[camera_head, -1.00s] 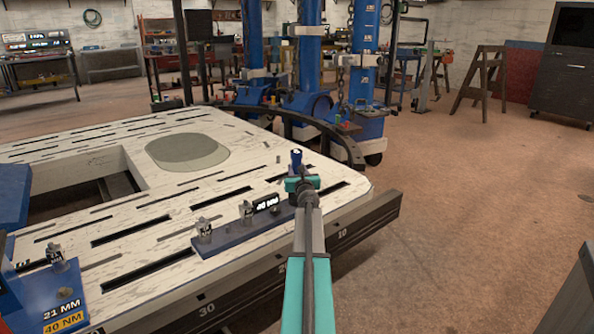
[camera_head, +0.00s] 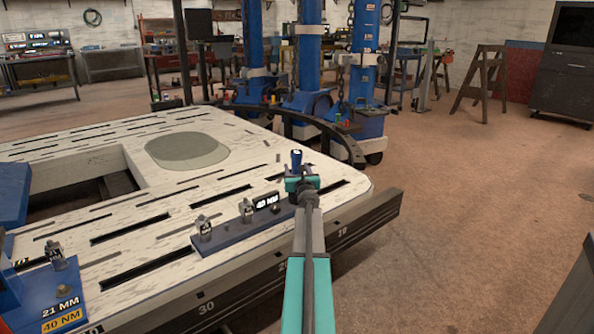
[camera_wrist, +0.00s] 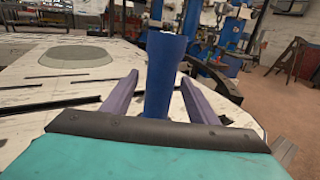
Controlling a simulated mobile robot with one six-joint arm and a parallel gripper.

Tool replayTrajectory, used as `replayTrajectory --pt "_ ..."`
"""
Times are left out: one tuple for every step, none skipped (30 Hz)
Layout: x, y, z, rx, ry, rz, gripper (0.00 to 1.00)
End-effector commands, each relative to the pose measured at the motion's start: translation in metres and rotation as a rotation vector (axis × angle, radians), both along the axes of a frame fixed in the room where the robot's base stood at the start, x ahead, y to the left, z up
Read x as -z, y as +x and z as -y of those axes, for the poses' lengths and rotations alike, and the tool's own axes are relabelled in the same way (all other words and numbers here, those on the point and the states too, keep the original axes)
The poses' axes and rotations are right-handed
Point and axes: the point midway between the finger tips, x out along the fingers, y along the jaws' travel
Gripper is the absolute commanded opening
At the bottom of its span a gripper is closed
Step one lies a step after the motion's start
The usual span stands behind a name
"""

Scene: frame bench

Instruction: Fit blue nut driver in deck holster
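The blue nut driver (camera_head: 296,158) stands upright at the right end of the blue rail on the white bench, its wide end up. It also shows in the wrist view (camera_wrist: 161,75), between my two purple fingers. My gripper (camera_head: 301,183) is around it, and narrow gaps show between driver and fingers, so it looks open. The blue rail (camera_head: 225,240) carries two grey fittings (camera_head: 205,228) and a black "40 NM" label (camera_head: 267,201). I cannot tell which part is the deck holster. The driver's lower end is hidden by my gripper.
A blue holder (camera_head: 40,298) labelled "21 MM" and "40 NM" is at the lower left. The white slotted bench (camera_head: 100,150) has a grey round plate (camera_head: 187,150) and a dark front edge rail (camera_head: 345,232). Blue columns (camera_head: 307,60) stand behind.

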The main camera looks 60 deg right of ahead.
Motion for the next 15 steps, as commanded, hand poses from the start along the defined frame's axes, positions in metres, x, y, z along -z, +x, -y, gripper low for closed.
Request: replayTrajectory --pt "0.000 0.000 0.000 0.000 0.000 0.000 0.54" --pt "0.000 0.000 0.000 0.000 0.000 0.000 0.54" --pt "0.002 0.000 0.000 0.001 0.001 -0.002 0.54" --pt "0.002 0.000 0.000 0.001 0.001 -0.002 0.54" --pt "0.002 0.000 0.000 0.001 0.001 -0.001 0.54" --pt "0.002 -0.001 0.000 0.001 0.001 -0.002 0.54" --pt "0.002 -0.001 -0.001 0.001 0.001 -0.001 0.54" --pt "0.002 -0.001 -0.001 0.001 0.001 -0.001 0.54" --pt "0.002 -0.002 -0.002 0.001 0.001 -0.001 0.54" --pt "0.002 -0.003 -0.003 0.001 0.001 -0.001 0.54" --pt "0.001 -0.004 -0.004 0.001 0.001 -0.001 0.54" --pt "0.001 -0.005 -0.005 0.001 0.001 -0.001 0.54" --pt "0.001 -0.006 -0.007 0.001 0.001 -0.001 0.54" --pt "0.001 -0.007 -0.008 0.001 0.001 -0.001 0.54" --pt "0.001 -0.009 -0.010 0.001 0.001 -0.001 0.54"
